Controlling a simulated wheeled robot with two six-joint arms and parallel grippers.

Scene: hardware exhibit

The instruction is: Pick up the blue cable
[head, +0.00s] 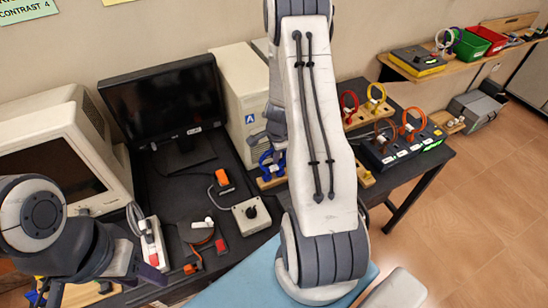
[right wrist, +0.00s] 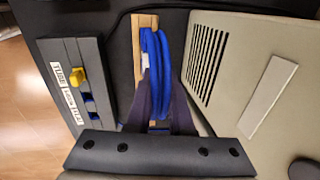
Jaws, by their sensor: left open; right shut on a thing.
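The blue cable (head: 266,163) is a coiled loop at a small wooden stand (head: 270,183) on the dark table, partly hidden by my right arm in the head view. In the right wrist view the blue cable (right wrist: 168,65) runs between the fingers of my right gripper (right wrist: 160,95), which is shut on it. The wooden stand (right wrist: 145,22) shows right beside the cable there; I cannot tell whether they touch. My left gripper (head: 150,274) is open and empty at the lower left, away from the blue cable.
A beige computer tower (head: 240,95) stands close behind the cable, with a black monitor (head: 165,100) to its left. A grey switch box (head: 251,215) is in front. Red and yellow cables (head: 376,97) and a dark socket box (head: 400,148) are on the right.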

